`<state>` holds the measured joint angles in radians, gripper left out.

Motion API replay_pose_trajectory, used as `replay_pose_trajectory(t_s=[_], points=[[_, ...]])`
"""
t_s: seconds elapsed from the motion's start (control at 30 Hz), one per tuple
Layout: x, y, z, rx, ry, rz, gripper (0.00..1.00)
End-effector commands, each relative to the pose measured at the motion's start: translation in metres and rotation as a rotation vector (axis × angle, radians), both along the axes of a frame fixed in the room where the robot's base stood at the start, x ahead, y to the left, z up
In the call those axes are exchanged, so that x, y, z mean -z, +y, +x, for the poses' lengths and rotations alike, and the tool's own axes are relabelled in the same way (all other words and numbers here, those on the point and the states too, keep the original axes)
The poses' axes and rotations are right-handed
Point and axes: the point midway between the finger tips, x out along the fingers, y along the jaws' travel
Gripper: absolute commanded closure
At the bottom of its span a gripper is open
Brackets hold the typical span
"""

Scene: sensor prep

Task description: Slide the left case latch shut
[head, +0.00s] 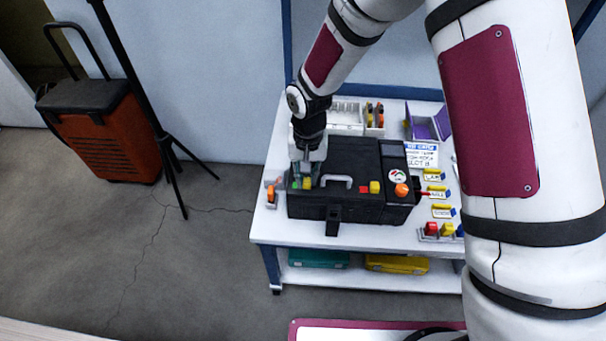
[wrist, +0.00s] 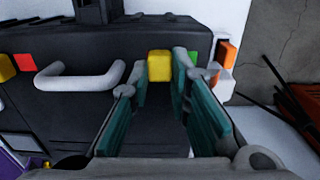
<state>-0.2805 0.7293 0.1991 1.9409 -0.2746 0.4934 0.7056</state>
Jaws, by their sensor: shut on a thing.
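The black case (head: 345,208) stands on the white table, its lid down. The left latch is a small yellow block (head: 307,183) on the case's left part, with a green mark (head: 295,185) just left of it. In the wrist view the yellow block (wrist: 160,66) sits between my teal fingertips, with the green mark (wrist: 194,58) partly hidden behind the right finger. My gripper (head: 304,179) points down and is shut on the yellow latch. The right latch is another yellow block (head: 375,187) with a red mark (head: 363,189) on its left.
A grey handle (head: 337,180) lies between the latches, close to my gripper. An orange round knob (head: 402,190) is at the case's right. An orange-and-white item (head: 271,193) stands left of the case. Labelled holders (head: 438,190) line the table's right side.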

Motion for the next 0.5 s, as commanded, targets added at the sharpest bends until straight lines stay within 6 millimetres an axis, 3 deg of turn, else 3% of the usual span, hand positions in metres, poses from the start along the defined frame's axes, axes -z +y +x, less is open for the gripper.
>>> replay_pose_trajectory(t_s=[0.13,0.17,0.23,0.5], points=[[0.0005,-0.0047,0.0001,0.002,0.003,-0.008,1.00],[0.0005,-0.0049,0.0001,0.002,0.003,-0.008,0.76],[0.0005,-0.0049,0.0002,0.002,0.003,-0.008,0.62],[0.0006,-0.0049,0.0001,0.003,0.003,-0.009,0.62]])
